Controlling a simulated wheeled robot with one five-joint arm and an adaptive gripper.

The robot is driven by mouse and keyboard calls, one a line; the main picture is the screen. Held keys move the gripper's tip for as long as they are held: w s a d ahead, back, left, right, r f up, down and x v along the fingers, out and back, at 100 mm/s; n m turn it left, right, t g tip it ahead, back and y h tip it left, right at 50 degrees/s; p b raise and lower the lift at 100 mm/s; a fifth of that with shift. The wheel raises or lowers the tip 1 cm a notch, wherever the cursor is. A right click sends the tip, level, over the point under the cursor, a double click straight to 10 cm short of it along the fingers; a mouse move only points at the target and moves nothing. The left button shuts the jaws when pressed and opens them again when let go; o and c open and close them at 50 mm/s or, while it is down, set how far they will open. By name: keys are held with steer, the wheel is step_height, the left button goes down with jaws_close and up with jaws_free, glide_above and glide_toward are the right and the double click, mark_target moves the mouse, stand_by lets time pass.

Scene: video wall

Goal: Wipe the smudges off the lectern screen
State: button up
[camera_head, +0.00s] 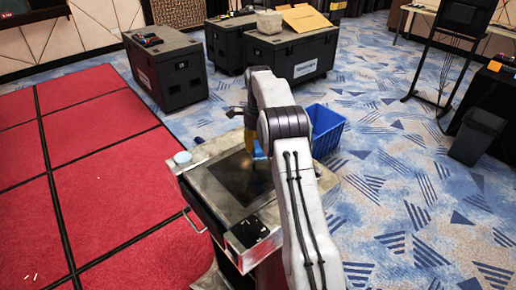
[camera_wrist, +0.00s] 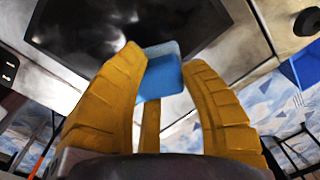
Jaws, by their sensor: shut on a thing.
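The lectern screen (camera_head: 236,178) is a dark panel set in the worn metal top of the lectern (camera_head: 215,218). It also shows in the wrist view (camera_wrist: 90,30), dark, along the upper part. A faint brownish patch shows on it in the head view; single smudges are hard to make out. My gripper (camera_wrist: 160,85) has yellow fingers shut on a blue sponge (camera_wrist: 160,70). In the head view the sponge (camera_head: 258,150) shows over the right part of the screen, beside my arm. I cannot tell whether it touches the glass. My arm hides the lectern's right side.
A blue bin (camera_head: 326,128) stands behind on the right. Black cases (camera_head: 165,72) stand at the back. The carpet on the right is mostly clear.

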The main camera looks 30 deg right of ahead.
steer(key=shift+r, duration=0.15)
steer(key=shift+r, duration=1.45)
